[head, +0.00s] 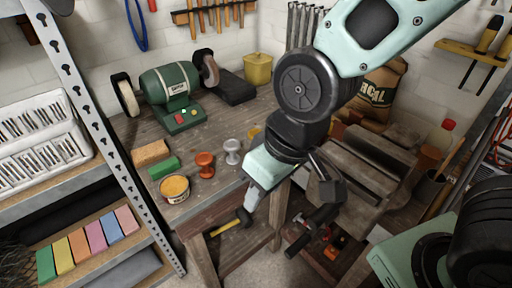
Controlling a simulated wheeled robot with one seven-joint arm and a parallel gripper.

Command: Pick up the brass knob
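Three knobs stand in a slanting row on the wooden workbench (213,125) in the head view. The yellowish one, which looks like the brass knob (254,132), is the farthest right and back. My gripper (251,203) points down at the bench's front edge, nearer the camera than the knobs and apart from the brass knob. Only a grey finger shows below its pale green body, so its opening cannot be told.
An open tin (175,188), a green block (164,168) and a tan block (151,152) are left of the knobs. A green bench grinder (172,88) and a yellow canister (258,68) stand behind. A vise (370,165) is on the right. A shelf post (100,125) rises at left.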

